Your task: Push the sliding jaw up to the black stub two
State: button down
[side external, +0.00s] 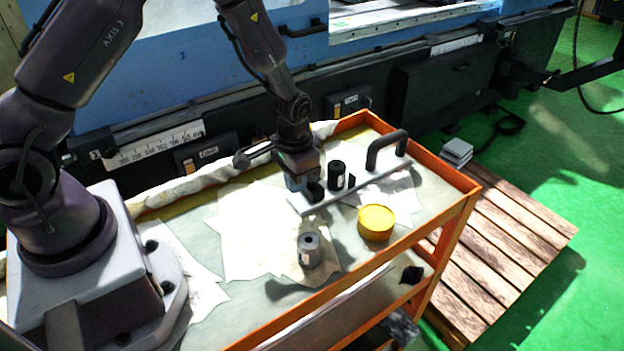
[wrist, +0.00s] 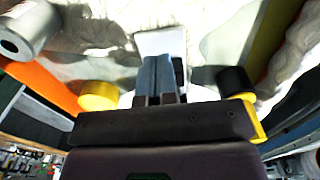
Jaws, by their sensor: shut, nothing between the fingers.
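A pale grey plate (side external: 330,197) with a black arched handle (side external: 385,147) lies on the cart; part of it shows in the wrist view (wrist: 160,42). A small black block (side external: 315,191), likely the sliding jaw, is at its left end. A black upright cylinder (side external: 336,174) stands behind and right of it, with a small dark piece (side external: 351,182) beside it. I cannot tell for sure which is stub two. My gripper (side external: 297,187) is shut and empty, low over the plate's left end, just left of the block. In the wrist view my closed fingers (wrist: 160,70) partly hide a dark block (wrist: 180,72).
A yellow tin (side external: 376,222) stands in front of the plate. A grey cylinder (side external: 309,250) stands on paper nearer the front. The cart's orange rim (side external: 460,181) bounds the right side. The blue machine (side external: 180,65) stands behind. The paper (side external: 250,235) left of the plate is mostly clear.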

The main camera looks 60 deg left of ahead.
aim_at(297, 203)
jog(key=shift+f, duration=1.9)
dwell(0.8)
jog(key=shift+r, duration=0.15)
jog(key=shift+r, duration=1.6)
jog(key=shift+w+r, duration=0.1)
jog(key=shift+w, duration=2.75)
jog(key=shift+s+r, duration=0.2)
jog(key=shift+r, duration=0.95)
jog(key=shift+s+r, duration=0.15)
jog(key=shift+r, duration=0.95)
jog(key=shift+s+r, duration=0.2)
jog(key=shift+r, duration=0.95)
